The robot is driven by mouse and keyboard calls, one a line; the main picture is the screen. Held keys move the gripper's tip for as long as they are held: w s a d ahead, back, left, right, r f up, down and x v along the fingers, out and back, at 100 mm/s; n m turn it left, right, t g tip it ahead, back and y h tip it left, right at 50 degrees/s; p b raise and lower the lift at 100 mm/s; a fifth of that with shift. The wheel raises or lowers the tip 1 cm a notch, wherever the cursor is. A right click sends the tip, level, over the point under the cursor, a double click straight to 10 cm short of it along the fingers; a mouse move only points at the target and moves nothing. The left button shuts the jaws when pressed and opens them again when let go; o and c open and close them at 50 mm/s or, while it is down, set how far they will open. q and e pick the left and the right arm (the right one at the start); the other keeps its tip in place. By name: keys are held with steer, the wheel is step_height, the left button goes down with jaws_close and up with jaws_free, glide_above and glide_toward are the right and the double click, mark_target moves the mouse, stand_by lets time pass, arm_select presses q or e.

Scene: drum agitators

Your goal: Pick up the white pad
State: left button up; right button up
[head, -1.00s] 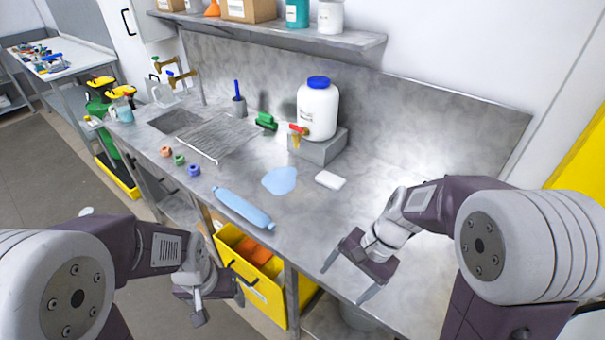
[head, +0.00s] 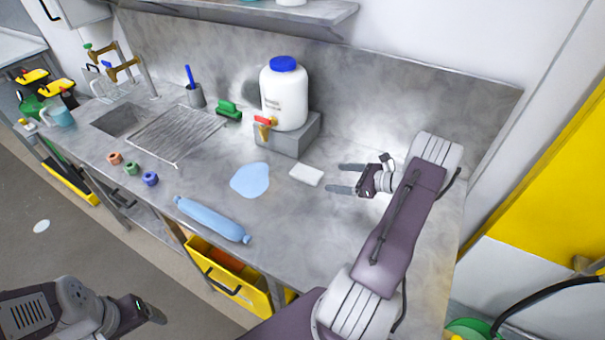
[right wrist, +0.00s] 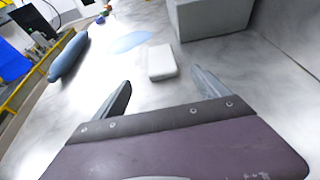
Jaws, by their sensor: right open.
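The white pad (head: 306,175) is a small flat block lying on the metal counter, right of a pale blue puddle. It also shows in the right wrist view (right wrist: 162,62), ahead of and between the spread fingers. My right gripper (head: 340,179) is open and empty, just right of the pad, with its fingers pointing left toward it. In the right wrist view my right gripper (right wrist: 160,92) shows a gap between its fingers, apart from the pad. My left gripper (head: 150,312) is at the lower left, off the counter; its fingers are not clear.
A white jug (head: 285,95) with a red tap stands on a grey block (head: 292,137) behind the pad. A blue roll (head: 212,220) lies at the front edge. A blue puddle (head: 250,180) lies left of the pad. The counter right of the pad is clear apart from my arm.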

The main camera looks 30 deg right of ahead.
mark_target(314, 175)
steer(key=p+x, duration=0.1)
steer(key=x, duration=0.2)
steer(key=shift+w+f, duration=0.15)
steer(key=shift+w, duration=0.25)
steer(key=shift+w+a+f, duration=0.2)
steer(key=shift+w, duration=0.15)
steer(key=p+x, duration=0.1)
steer(key=x, duration=0.4)
steer(key=shift+w+f, duration=0.1)
steer(key=shift+f, duration=0.1)
steer(key=shift+c, duration=1)
steer(key=c, duration=1.2)
arm_select(q)
steer(key=shift+w+r, duration=0.2)
steer(key=shift+r, duration=0.4)
steer(key=shift+w+r, duration=0.15)
steer(key=shift+r, duration=0.4)
arm_select(e)
steer(key=shift+c, duration=0.2)
steer(key=shift+r, duration=0.15)
